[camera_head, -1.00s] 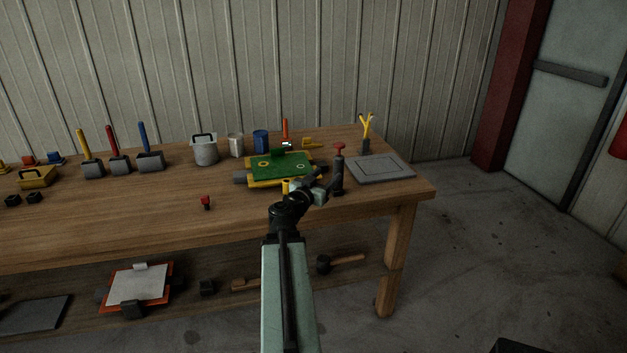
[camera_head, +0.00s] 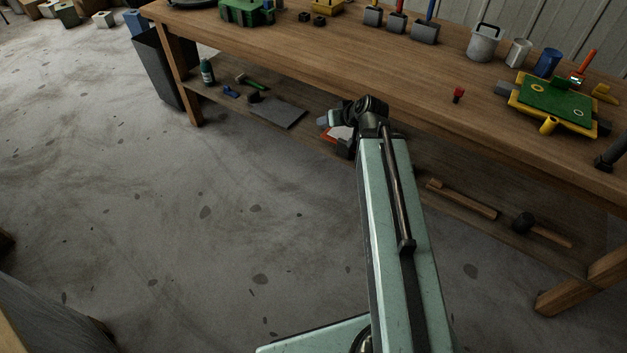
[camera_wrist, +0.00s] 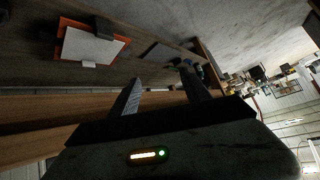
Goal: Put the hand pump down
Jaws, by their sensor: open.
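The hand pump (camera_head: 611,152) stands on the workbench, cut off by the right edge of the head view. Only part of its dark body shows there; its red handle is out of frame. My gripper (camera_wrist: 160,90) is open in the wrist view with nothing between its two dark fingers. In the head view my arm's end is in front of the bench's front edge, well left of the pump and apart from it. The fingertips are not clear in that view. The wooden workbench (camera_head: 400,75) carries the pump.
A green board in a yellow frame (camera_head: 553,103) lies left of the pump. A small red-topped piece (camera_head: 458,95) stands nearer the front edge. The lower shelf holds a mallet (camera_head: 540,230), a grey plate (camera_head: 277,113) and a clipboard (camera_wrist: 92,48). The floor at left is open.

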